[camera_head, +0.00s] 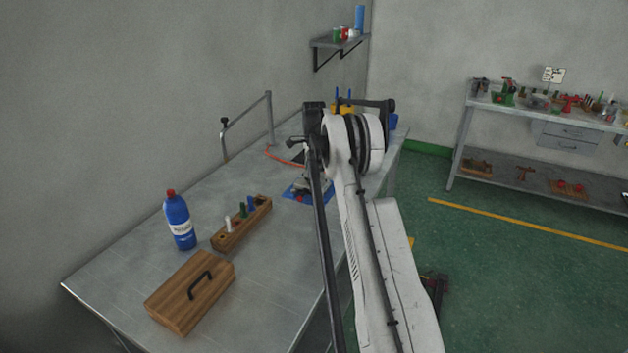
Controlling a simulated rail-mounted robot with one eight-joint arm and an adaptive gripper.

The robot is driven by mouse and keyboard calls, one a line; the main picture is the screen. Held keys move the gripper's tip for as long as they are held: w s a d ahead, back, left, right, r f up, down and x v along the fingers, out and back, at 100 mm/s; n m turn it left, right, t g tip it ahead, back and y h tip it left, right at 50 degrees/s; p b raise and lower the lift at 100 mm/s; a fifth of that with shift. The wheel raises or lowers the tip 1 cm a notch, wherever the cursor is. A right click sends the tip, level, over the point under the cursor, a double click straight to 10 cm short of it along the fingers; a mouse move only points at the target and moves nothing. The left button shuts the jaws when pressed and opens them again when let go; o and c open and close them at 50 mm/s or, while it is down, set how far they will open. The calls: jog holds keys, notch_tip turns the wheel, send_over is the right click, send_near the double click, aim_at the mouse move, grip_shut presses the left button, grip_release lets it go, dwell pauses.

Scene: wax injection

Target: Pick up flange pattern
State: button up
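My arm reaches out over the metal table, and its wrist is above the table's far part. My gripper is mostly hidden behind my arm, and I cannot see whether its fingers are open or shut. A small red item (301,198) shows on the mat. I cannot pick out the flange pattern for certain; it may be hidden behind my arm.
On the metal table (110,272) stand a blue bottle (178,222), a wooden block with several coloured pegs (232,233) and a wooden box with a black handle (178,303). A metal post frame (268,118) rises behind. A loaded workbench (456,150) stands right.

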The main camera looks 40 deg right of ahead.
jog(key=shift+f, duration=1.35)
jog(key=c, duration=1.1)
jog(key=shift+o, duration=0.2)
jog(key=shift+r, duration=0.2)
